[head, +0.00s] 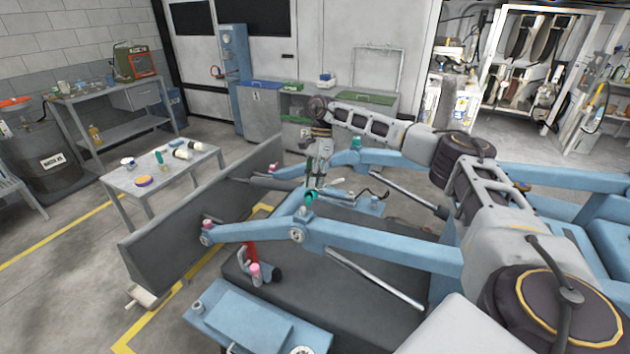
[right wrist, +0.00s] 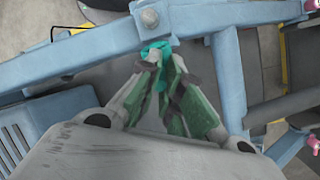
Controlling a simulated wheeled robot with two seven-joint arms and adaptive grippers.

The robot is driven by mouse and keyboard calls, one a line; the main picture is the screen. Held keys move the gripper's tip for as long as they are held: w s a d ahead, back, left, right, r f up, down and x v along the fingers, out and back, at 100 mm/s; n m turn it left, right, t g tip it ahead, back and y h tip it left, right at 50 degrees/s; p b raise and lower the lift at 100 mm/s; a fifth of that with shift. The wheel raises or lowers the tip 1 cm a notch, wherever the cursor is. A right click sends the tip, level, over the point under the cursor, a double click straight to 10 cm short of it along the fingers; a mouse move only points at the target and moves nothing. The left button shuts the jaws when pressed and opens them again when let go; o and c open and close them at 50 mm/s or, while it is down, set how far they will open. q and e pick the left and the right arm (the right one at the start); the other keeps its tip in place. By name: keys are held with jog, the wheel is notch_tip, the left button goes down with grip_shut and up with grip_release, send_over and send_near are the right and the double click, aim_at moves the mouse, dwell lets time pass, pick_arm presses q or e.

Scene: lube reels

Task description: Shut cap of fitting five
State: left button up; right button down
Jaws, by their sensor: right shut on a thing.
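My right gripper (head: 314,186) reaches down to the blue loader arm's bend and is shut on a teal cap (head: 309,196). In the right wrist view the fingertips (right wrist: 158,64) meet at the teal ring-shaped cap (right wrist: 158,46), beside a grey round fitting (right wrist: 149,17) on the blue arm. The fingers hide part of the cap, so I cannot tell how far it is closed. Another teal cap (head: 356,142) sits on the far blue arm. No fitting numbers are readable. My left gripper is out of view.
The near blue loader arm (head: 380,252) and far arm (head: 420,158) flank the working space. The grey bucket (head: 170,232) stands at left. A low table (head: 122,180) holds several small items. Open floor lies left of the yellow line.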

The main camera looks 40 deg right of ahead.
aim_at(311, 191)
jog(key=shift+s+a+r+t+h, duration=0.2)
jog(key=shift+s+a+t+h, duration=0.1)
jog(key=shift+h, duration=0.3)
jog(key=shift+s+a+r+t+h, duration=0.2)
jog(key=shift+a+t+h, duration=0.1)
jog(key=shift+h, duration=0.3)
jog(key=shift+s+a+r+t+h+b, duration=0.2)
jog(key=shift+a+t+h+b, duration=0.15)
jog(key=shift+a+h, duration=0.25)
jog(key=shift+s+a+r+t+h+b, duration=0.15)
jog(key=shift+s+a+t+h+b, duration=0.15)
jog(key=shift+h, duration=0.5)
jog(key=shift+w, duration=0.1)
